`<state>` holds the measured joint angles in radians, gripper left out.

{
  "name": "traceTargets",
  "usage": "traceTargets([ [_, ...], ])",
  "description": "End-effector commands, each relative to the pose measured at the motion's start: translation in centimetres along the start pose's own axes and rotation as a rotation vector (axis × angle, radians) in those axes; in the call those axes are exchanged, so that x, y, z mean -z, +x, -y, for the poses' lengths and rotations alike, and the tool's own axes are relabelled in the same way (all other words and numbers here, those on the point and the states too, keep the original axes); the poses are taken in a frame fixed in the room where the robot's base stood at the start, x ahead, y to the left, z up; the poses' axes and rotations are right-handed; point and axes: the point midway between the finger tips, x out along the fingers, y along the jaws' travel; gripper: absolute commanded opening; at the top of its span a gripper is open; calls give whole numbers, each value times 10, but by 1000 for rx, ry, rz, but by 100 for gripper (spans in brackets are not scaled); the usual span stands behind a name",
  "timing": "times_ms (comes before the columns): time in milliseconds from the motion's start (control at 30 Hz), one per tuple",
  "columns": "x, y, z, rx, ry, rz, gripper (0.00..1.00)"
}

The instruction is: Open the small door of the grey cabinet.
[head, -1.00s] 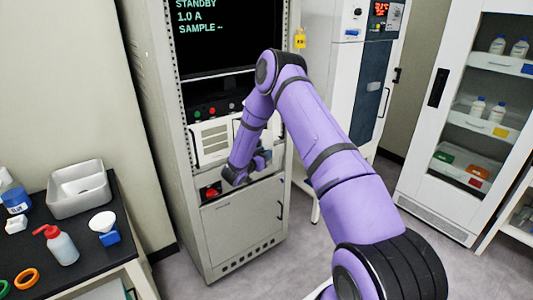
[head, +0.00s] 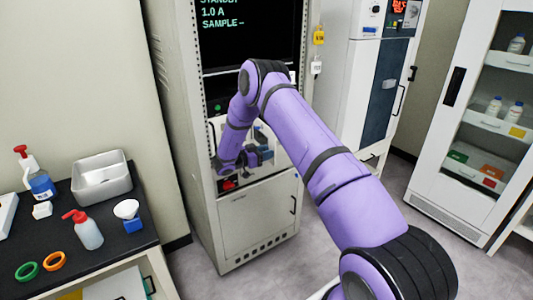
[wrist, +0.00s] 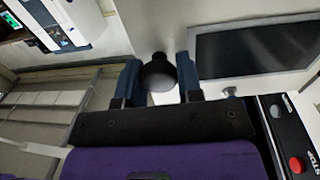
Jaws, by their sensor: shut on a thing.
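The grey cabinet (head: 180,120) stands tall at the centre left of the head view. My gripper (head: 252,158) is at the front of its middle section, below the screen. In the wrist view my gripper (wrist: 159,80) has its two blue fingers on either side of a dark rounded knob (wrist: 158,74) and is shut on it. A pale surface shows behind the knob. My arm hides much of the middle section in the head view, so I cannot tell how far the small door stands open. The larger lower door (head: 255,215) looks closed.
A black bench (head: 105,240) with a grey basin (head: 102,180) and bottles is at the left. A white appliance (head: 360,85) stands right of the cabinet, and a glass-fronted cupboard (head: 470,120) is farther right. Floor between them is clear.

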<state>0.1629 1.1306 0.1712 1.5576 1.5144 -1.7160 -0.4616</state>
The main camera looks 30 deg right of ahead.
Motion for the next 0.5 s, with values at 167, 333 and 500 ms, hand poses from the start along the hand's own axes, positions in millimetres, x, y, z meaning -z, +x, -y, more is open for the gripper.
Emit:
traceTargets([
  [167, 0, 0, 0, 1, -1, 1, 0],
  [333, 0, 0, 0, 1, -1, 1, 58],
  [500, 0, 0, 0, 2, 0, 0, 58],
])
